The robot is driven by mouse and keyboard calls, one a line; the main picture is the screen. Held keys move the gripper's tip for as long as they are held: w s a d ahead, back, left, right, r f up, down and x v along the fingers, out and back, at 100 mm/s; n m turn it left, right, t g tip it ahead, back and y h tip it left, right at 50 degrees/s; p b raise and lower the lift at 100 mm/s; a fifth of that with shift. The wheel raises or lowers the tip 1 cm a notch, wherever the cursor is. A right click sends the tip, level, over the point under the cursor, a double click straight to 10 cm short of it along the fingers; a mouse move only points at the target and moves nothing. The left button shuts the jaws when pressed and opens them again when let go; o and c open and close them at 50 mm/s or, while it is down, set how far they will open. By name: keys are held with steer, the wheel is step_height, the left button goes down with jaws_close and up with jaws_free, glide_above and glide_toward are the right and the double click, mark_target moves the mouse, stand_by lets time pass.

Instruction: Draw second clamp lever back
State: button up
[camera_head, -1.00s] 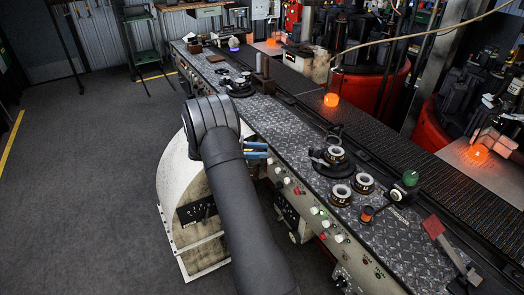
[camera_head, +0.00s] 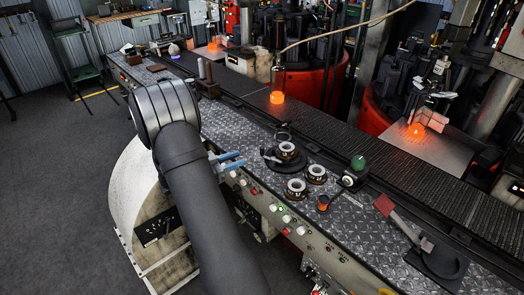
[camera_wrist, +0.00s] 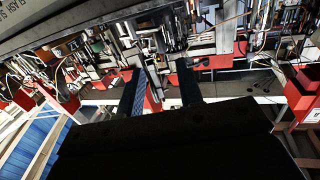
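My gripper (camera_head: 231,160) has two blue fingers pointing right, over the front edge of the bench (camera_head: 330,240) above its row of buttons. In the wrist view the fingers of my gripper (camera_wrist: 160,90) stand apart with nothing between them. I cannot tell which part is the second clamp lever.
Two pale rings (camera_head: 297,188) (camera_head: 316,173) and an orange-topped cup (camera_head: 323,203) stand near the fixture. A green ball knob (camera_head: 358,163) is beside them. A dark conveyor (camera_head: 350,150) runs behind, with a glowing orange piece (camera_head: 277,97). Dark floor (camera_head: 60,190) is clear at left.

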mark_target(262, 155)
steer(key=x, duration=1)
steer(key=shift+w+d, duration=0.1)
steer(key=shift+d, duration=0.15)
jaws_close()
